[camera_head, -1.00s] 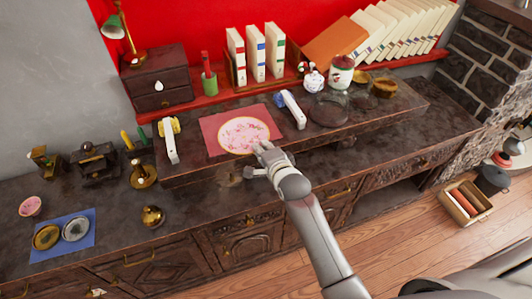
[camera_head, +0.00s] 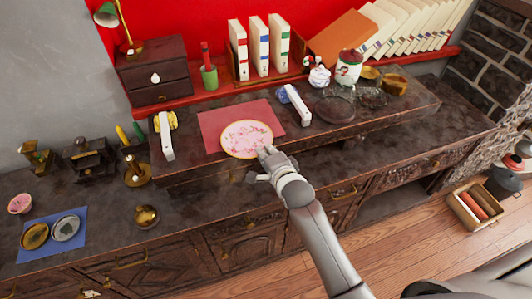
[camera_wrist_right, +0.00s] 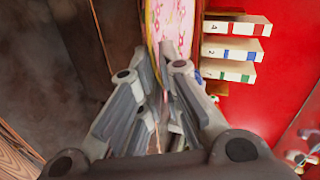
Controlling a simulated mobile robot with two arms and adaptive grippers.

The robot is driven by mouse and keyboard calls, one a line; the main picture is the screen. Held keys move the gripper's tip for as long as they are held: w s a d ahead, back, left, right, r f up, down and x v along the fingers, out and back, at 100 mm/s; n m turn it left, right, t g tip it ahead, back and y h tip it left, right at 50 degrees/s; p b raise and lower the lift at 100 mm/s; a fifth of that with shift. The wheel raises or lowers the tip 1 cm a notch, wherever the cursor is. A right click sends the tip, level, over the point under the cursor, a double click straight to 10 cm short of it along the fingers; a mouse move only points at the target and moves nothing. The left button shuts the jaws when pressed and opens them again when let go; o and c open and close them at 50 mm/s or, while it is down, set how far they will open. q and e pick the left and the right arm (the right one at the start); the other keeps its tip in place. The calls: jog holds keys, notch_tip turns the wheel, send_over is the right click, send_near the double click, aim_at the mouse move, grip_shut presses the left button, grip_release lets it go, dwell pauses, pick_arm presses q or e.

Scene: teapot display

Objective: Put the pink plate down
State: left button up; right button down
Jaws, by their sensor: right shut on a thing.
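My right gripper (camera_head: 268,153) is shut on the plate's near right rim. In the right wrist view the plate (camera_wrist_right: 172,35) stands edge-on between the fingers (camera_wrist_right: 160,85). I cannot tell whether the plate touches the mat. The left gripper is not in view.
White-handled things flank the mat at left (camera_head: 164,137) and right (camera_head: 295,104). A blue mat (camera_head: 75,215) with two small dishes lies at lower left. Books (camera_head: 257,47) stand behind.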

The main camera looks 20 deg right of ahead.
jog(key=shift+f, duration=0.15)
jog(key=c, duration=1.6)
grip_release()
jog(key=v, duration=1.2)
jog(key=shift+a+b, duration=0.1)
jog(key=shift+b, duration=0.25)
